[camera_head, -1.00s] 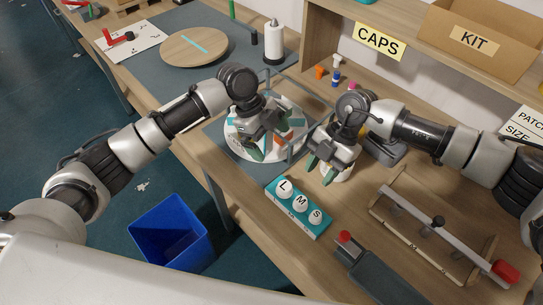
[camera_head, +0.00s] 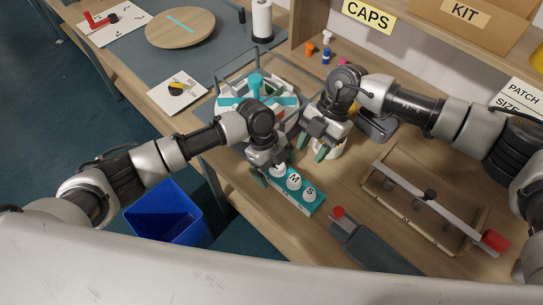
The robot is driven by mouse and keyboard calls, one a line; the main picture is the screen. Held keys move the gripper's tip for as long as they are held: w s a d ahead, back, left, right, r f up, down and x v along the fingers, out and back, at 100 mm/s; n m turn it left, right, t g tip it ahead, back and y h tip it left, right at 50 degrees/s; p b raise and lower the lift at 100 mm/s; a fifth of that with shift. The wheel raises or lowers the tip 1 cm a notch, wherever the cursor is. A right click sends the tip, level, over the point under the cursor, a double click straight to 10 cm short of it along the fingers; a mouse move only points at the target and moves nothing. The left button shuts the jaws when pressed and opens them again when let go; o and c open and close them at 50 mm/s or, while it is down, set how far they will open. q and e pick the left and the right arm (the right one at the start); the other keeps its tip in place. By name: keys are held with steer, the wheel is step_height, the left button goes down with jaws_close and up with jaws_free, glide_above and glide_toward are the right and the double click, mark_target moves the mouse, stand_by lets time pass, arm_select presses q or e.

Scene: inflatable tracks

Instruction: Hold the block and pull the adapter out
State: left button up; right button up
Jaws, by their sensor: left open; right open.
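The teal block (camera_head: 308,208) lies on the bench with round white adapters in a row. The M adapter (camera_head: 294,181) and the S adapter (camera_head: 309,194) show clearly. The L end is mostly hidden by my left gripper, with only a bit of white cap showing. My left gripper (camera_head: 267,175) is open, pointing down over the L end; I cannot tell whether it touches. My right gripper (camera_head: 313,146) is open above and behind the block, in front of a white cylinder (camera_head: 332,145).
A round white-and-teal fixture (camera_head: 257,92) in a grey frame stands behind my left gripper. A blue bin (camera_head: 166,215) is on the floor.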

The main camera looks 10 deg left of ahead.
arm_select(q)
steer(key=shift+f, duration=0.2)
steer(key=c, duration=1)
steer(key=shift+c, duration=0.2)
